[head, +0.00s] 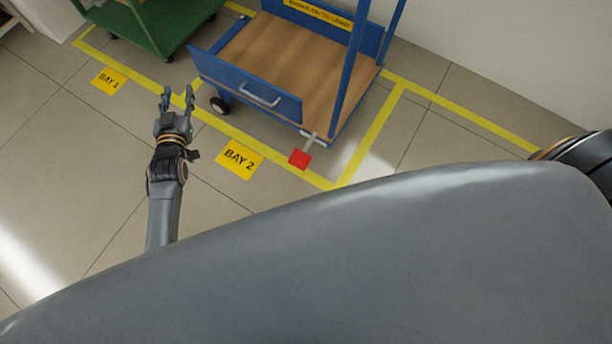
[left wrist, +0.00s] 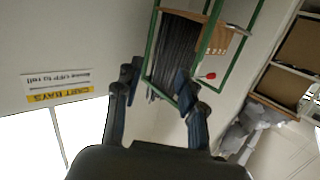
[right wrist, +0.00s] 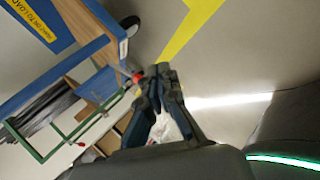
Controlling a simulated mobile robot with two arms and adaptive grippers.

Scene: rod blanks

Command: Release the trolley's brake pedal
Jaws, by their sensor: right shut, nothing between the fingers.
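The blue trolley (head: 245,75) with a wooden deck stands in Bay 2. Its red brake pedal (head: 300,159) sticks out on a short grey lever at the near corner; I cannot tell whether it is up or down. In the right wrist view the red pedal (right wrist: 138,77) appears just left of my right gripper (right wrist: 157,70), which is shut and empty; contact is unclear. In the head view the right gripper is hidden. My left gripper (head: 177,93) is open and empty, left of the trolley; its spread fingers (left wrist: 158,82) show in the left wrist view.
A green cart (head: 150,25) stands in Bay 1. Yellow floor lines (head: 365,132) frame the bays. The left wrist view shows a green rack (left wrist: 150,45) with dark rods, a wall sign (left wrist: 60,90) and shelves (left wrist: 290,50). Open floor (head: 60,150) lies at the left.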

